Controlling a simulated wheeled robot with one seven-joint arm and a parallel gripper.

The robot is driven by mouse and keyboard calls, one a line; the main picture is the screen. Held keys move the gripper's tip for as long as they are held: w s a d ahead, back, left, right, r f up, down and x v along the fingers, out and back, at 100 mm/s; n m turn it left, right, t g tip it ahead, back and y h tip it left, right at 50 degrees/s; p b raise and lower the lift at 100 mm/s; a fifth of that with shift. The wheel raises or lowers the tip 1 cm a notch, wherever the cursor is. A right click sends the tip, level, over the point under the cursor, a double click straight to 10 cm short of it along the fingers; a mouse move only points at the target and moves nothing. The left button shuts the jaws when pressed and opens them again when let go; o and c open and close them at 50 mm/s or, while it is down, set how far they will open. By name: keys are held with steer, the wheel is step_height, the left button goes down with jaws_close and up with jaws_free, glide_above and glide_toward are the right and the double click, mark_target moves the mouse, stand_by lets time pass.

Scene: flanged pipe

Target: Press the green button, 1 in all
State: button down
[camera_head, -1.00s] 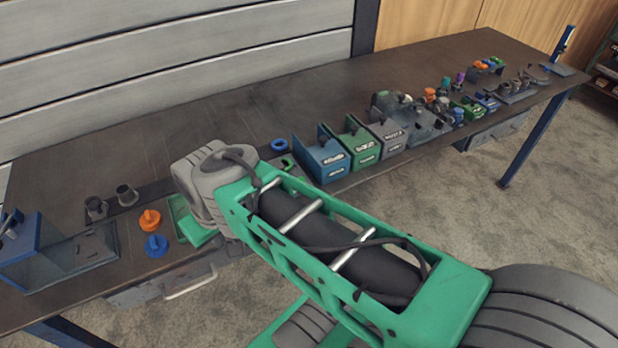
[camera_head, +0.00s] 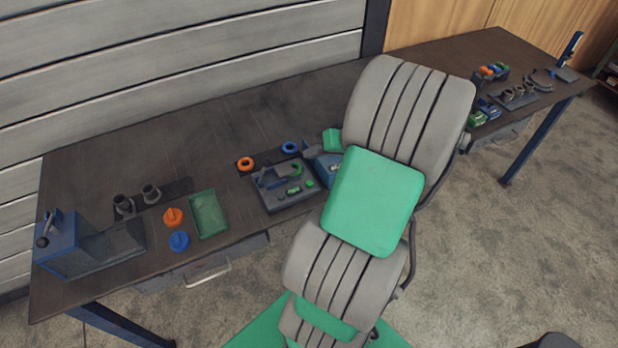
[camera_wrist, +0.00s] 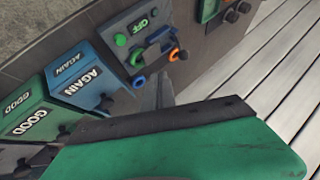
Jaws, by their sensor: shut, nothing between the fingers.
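The green button (camera_head: 309,183) is a small round cap on a dark panel (camera_head: 273,205) on the bench in the head view, beside a green label. In the wrist view, the green button (camera_wrist: 120,40) sits at the panel's left, near the green "OFF" label (camera_wrist: 143,20). My gripper (camera_wrist: 165,88) shows as shut, empty dark fingers beyond my green housing. Its fingers appear below the button in the picture, apart from it. In the head view the fingers are hidden; a green part of my arm end shows right of the panel.
Blue "AGAIN" (camera_wrist: 85,80) and green "GOOD" (camera_wrist: 32,115) bins stand beside the panel. A dark clamp with a green handle (camera_head: 295,169) stands on the panel behind the button. A green tray (camera_head: 208,213) lies left.

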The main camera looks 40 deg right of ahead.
mark_target(312, 184)
steer(key=shift+f, duration=0.1)
step_height(312, 184, down, 9)
steer(key=b, duration=0.7)
stand_by(1.8)
steer(key=shift+f, duration=0.25)
steer(key=shift+f+b, duration=0.5)
steer(key=shift+b, duration=0.1)
stand_by(0.5)
steer(key=shift+r, duration=0.15)
steer(key=shift+a+r+p, duration=0.1)
steer(key=shift+r+p, duration=0.65)
steer(key=shift+r, duration=0.05)
